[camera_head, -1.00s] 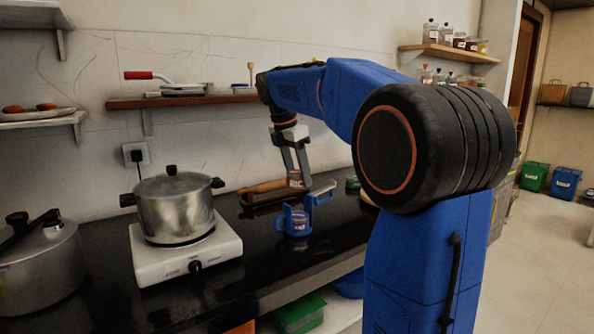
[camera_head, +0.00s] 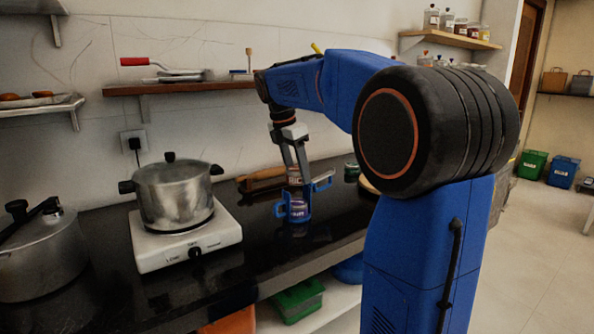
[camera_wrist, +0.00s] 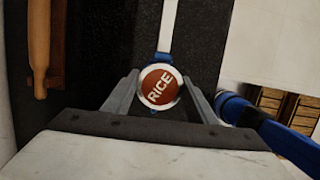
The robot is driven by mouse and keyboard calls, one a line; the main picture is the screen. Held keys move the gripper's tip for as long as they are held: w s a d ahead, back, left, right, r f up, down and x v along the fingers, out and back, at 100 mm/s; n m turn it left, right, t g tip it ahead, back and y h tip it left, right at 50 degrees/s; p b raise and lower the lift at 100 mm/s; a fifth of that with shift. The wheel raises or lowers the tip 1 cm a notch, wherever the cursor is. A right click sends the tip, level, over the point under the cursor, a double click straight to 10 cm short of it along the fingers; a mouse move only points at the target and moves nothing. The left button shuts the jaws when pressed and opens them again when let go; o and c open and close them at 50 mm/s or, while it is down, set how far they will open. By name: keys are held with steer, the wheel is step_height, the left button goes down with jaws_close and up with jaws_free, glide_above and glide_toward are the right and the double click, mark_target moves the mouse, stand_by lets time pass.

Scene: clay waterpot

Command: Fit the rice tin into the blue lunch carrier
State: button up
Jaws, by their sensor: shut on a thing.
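The rice tin (camera_wrist: 160,87) shows its round lid, reddish-brown with a pale rim and the word RICE, in the wrist view. My gripper (camera_head: 295,178) is shut on it, with one finger on each side. In the head view the tin (camera_head: 294,177) is upright, directly above the blue lunch carrier (camera_head: 280,210) on the dark counter. A purple-labelled tin (camera_head: 299,209) sits in the carrier, below the rice tin. A bar with blue ends (camera_head: 322,183) juts to the right from the carrier. I cannot tell whether the two tins touch.
A steel pot (camera_head: 173,195) stands on a white stove (camera_head: 185,243) to the left, with a pressure cooker (camera_head: 38,255) farther left. A wooden rolling pin (camera_head: 262,174) lies behind the carrier. A shelf (camera_head: 180,88) runs along the wall. The counter in front of the carrier is clear.

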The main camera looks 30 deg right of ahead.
steer(key=shift+f, duration=3.05)
stand_by(1.9)
steer(key=o, duration=1.6)
steer(key=shift+o, duration=0.2)
steer(key=shift+r, duration=0.1)
steer(key=shift+r, duration=5.3)
